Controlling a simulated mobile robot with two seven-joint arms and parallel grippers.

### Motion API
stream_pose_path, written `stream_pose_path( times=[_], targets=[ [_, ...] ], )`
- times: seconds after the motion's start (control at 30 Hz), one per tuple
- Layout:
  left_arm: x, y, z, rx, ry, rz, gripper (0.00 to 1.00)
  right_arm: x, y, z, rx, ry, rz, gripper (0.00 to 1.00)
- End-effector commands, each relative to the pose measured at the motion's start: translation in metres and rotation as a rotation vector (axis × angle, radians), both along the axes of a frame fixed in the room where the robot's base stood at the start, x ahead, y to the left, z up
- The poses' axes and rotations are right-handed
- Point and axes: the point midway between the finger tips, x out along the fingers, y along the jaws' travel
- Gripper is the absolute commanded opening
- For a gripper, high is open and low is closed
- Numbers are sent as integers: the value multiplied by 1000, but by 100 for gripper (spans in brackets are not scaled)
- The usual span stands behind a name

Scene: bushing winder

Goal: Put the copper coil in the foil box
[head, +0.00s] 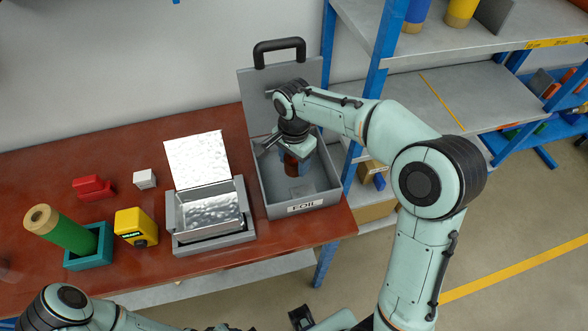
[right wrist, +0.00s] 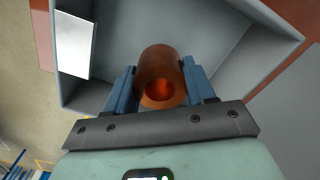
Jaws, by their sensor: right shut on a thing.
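The copper coil (head: 291,166) is a short reddish-brown hollow cylinder. It also shows in the right wrist view (right wrist: 158,65), between the blue fingers. I cannot tell whether the coil touches the box floor.
Left of the box, a shiny open metal box (head: 198,158) stands on a grey base. Further left are a yellow device (head: 136,226), a white cube (head: 144,179), a red object (head: 93,187) and a green roll (head: 66,232) in a teal holder. Blue-posted shelving (head: 381,50) stands close on the right.

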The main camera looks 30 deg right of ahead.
Motion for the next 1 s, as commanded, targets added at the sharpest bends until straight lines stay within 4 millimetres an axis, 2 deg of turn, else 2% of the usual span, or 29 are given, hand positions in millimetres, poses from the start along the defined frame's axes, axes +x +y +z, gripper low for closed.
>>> stream_pose_path(
  times=[0.13,0.27,0.7,0.73,0.8,1.0],
  targets=[
    [-2,0,-3,1,2,0,48,-1,0,-24,-1,5,1,20],
    [-3,0,-5,0,2,0,48,-1,0,-38,0,2,0,20],
    [-4,0,-8,0,5,1,48,0,0,-45,1,1,0,20],
    [-4,0,-8,0,4,0,48,0,0,-44,1,1,0,61],
    [-4,0,-8,0,4,0,48,0,0,-44,1,1,0,80],
    [-4,0,-7,0,4,0,48,0,0,-44,1,1,0,80]
  ],
)
